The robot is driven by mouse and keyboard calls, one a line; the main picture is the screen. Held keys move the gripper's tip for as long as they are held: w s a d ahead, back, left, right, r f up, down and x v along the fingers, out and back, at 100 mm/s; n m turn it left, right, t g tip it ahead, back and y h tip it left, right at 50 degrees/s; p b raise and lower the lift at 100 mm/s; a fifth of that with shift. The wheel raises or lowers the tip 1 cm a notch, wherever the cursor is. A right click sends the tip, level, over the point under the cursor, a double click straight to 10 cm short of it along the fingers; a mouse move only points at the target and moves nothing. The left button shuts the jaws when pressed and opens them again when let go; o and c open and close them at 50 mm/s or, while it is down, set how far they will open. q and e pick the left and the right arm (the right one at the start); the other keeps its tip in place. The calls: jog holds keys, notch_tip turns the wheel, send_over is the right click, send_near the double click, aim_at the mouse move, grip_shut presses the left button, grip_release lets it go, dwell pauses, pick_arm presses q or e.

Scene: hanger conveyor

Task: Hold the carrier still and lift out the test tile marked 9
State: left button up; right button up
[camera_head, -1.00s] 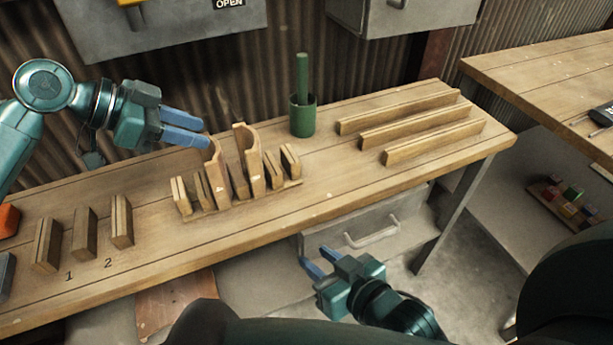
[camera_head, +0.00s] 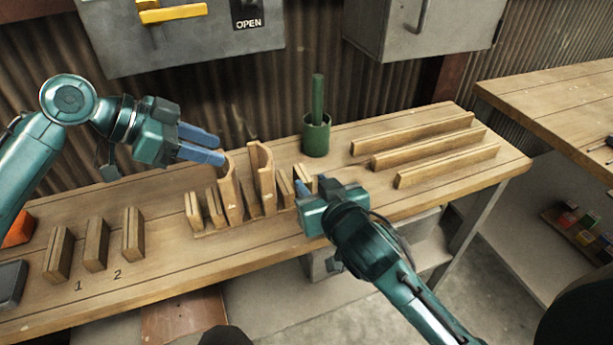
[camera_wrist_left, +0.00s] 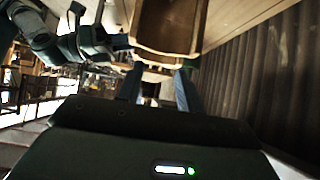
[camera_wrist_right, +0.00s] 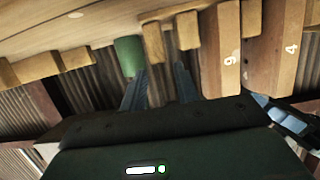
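The wooden carrier (camera_head: 215,228) stands on the bench with several upright pieces in it. Two are taller with curved tops. In the right wrist view one tall piece is marked 9 (camera_wrist_right: 220,50) and its neighbour is marked 4 (camera_wrist_right: 278,50). The 9 piece appears to be the right tall one (camera_head: 262,178) in the head view. My left gripper (camera_head: 212,148) is open and empty beside the top of the left tall piece (camera_head: 229,190). My right gripper (camera_head: 313,186) is open at the carrier's right end, near short pieces (camera_wrist_right: 187,30); contact is unclear.
A green cup with a rod (camera_head: 316,135) stands behind the carrier's right end. Long wooden rails (camera_head: 425,150) lie to the right. Separate blocks (camera_head: 95,245) stand at the left by marks 1 and 2. Bare bench lies between these blocks and the carrier.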

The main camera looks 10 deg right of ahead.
aim_at(304, 175)
jog(key=shift+x, duration=2.4)
jog(key=shift+c, duration=0.5)
